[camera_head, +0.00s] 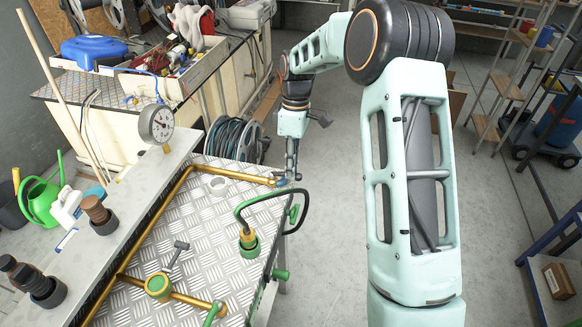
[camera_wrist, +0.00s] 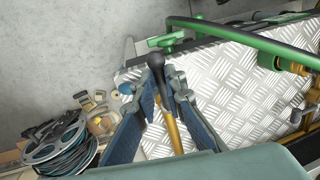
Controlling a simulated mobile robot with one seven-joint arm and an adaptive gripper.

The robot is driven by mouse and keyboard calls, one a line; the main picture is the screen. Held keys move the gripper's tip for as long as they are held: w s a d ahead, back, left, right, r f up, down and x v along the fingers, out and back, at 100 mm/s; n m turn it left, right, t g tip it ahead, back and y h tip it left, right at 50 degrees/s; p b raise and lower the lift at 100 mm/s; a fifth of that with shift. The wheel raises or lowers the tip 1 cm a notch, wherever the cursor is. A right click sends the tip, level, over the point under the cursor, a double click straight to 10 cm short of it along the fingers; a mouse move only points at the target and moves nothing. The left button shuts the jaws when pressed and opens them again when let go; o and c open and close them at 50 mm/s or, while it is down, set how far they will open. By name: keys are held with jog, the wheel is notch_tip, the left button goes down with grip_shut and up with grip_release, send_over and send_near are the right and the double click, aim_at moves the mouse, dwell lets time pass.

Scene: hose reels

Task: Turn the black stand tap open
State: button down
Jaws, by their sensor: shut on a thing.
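The black stand tap shows in the wrist view as a black rounded knob (camera_wrist: 156,62) on a dark stem above a brass pipe. My gripper (camera_wrist: 162,92) has a finger on each side of the stem and is shut on it, with the knob standing out past the fingertips. In the head view my gripper (camera_head: 291,176) points down at the far right corner of the treadplate bench top (camera_head: 215,215). There the tap is small and mostly hidden by the fingers. A brass pipe (camera_head: 225,176) ends beside it.
A dark green curved spout (camera_head: 302,205) rises close by on the bench's right side. A green valve handle (camera_head: 280,274) sticks out at the edge. A grey lever (camera_head: 178,250) and a pressure gauge (camera_head: 157,125) stand farther left.

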jog(key=shift+s+d+f, duration=0.2)
jog(key=shift+d, duration=0.15)
jog(key=c, duration=2)
grip_release()
jog(key=shift+w+a+r, duration=0.1)
jog(key=shift+w+r, duration=0.1)
jog(key=shift+r, duration=0.15)
jog(key=r, duration=0.3)
jog(key=w+r, duration=0.1)
jog(key=r, duration=0.3)
jog(key=w+r, duration=0.1)
jog(key=r, duration=0.3)
jog(key=shift+d+r, duration=0.15)
jog(key=shift+d, duration=0.2)
